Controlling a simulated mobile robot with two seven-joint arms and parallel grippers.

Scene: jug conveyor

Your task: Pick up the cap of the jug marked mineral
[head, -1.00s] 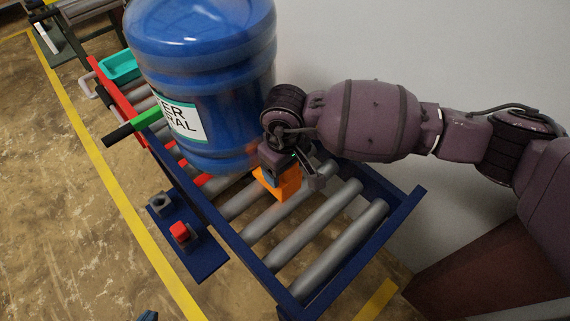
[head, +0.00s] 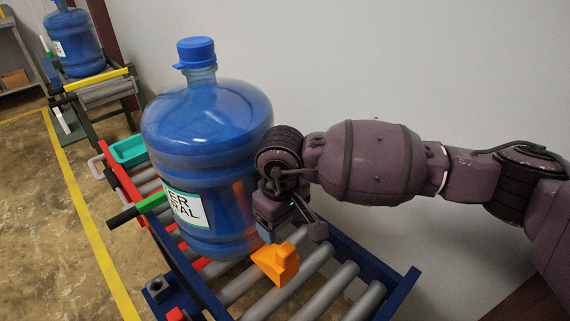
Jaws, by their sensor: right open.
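The large blue jug (head: 207,130) stands upright on the roller conveyor, its white label partly readable as "...ER ...RAL". Its blue cap (head: 196,52) sits on the neck at the top. My right gripper (head: 294,232) is open, low beside the jug's right side and well below the cap. It is just above an orange block-like piece (head: 275,262) on the rollers; I cannot tell whether they touch. My left gripper is not in view.
The conveyor (head: 398,292) has a blue frame and bare rollers at the near right. A teal tray (head: 129,151) and a green-and-black lever (head: 137,210) are left of the jug. Another blue jug (head: 75,42) stands at the far left. A pale wall is behind.

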